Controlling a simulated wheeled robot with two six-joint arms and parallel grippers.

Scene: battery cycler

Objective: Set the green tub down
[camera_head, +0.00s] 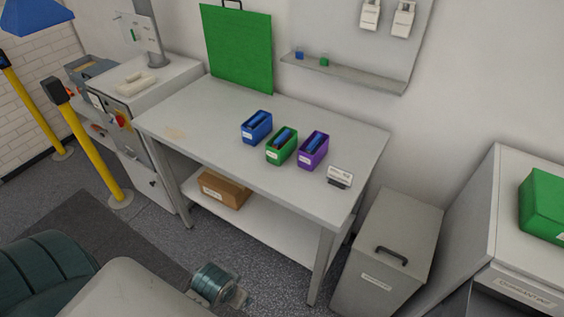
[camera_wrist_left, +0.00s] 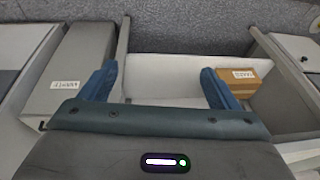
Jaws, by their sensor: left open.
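The green tub (camera_head: 281,152) stands upright on the grey worktable (camera_head: 205,108), with blue contents inside and a pale label on its front. It is between a blue tub (camera_head: 257,127) and a purple tub (camera_head: 313,150), and no gripper touches it in the head view. My left gripper (camera_wrist_left: 160,84) shows its two blue fingers wide apart in the left wrist view, with nothing between them. Behind the fingers is the table's white lower shelf (camera_wrist_left: 165,72). The tubs are not in the left wrist view. My right gripper is not in view.
A small labelled stand (camera_head: 340,174) is near the table's right end. A green panel (camera_head: 236,50) leans at the back. A cardboard box (camera_head: 222,188) sits on the lower shelf. A grey lidded bin (camera_head: 388,255) stands right of the table. The table's left half is mostly clear.

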